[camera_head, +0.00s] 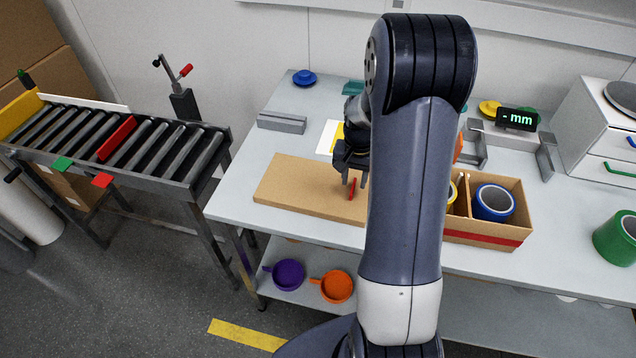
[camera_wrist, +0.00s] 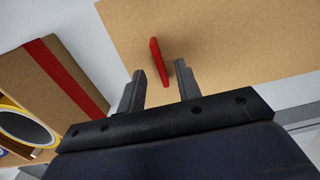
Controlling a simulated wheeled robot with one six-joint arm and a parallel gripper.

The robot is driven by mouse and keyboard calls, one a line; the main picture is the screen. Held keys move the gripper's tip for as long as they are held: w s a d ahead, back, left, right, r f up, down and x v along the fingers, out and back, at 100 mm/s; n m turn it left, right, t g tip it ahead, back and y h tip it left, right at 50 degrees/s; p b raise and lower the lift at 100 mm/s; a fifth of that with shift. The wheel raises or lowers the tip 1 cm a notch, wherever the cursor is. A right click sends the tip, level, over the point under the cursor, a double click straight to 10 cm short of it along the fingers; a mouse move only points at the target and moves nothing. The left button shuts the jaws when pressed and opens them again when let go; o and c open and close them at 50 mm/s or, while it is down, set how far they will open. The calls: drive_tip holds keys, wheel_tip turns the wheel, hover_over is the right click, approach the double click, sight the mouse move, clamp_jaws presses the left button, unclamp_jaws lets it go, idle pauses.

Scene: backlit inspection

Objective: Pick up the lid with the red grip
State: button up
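The lid is a flat tan board (camera_head: 295,187) lying on the grey table, left of my arm. It also fills the upper part of the wrist view (camera_wrist: 235,40). Its upright red grip (camera_head: 351,188) is a thin tab near the right part of the lid. My gripper (camera_head: 356,181) is over the lid with its fingers open. In the wrist view the red grip (camera_wrist: 158,60) shows between and beyond the two fingertips (camera_wrist: 160,68), with gaps on both sides. I cannot tell how deep it is between them. My arm hides the lid's right end.
An open tan box (camera_head: 487,234) with a red stripe and tape rolls stands right of the lid. A green roll (camera_head: 617,238) and a white drawer unit (camera_head: 590,118) are farther right. A grey bar (camera_head: 282,122) lies behind the lid. A roller conveyor (camera_head: 125,140) stands left.

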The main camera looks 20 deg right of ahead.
drive_tip(key=shift+f, duration=1.2)
drive_tip(key=shift+c, duration=0.4)
clamp_jaws()
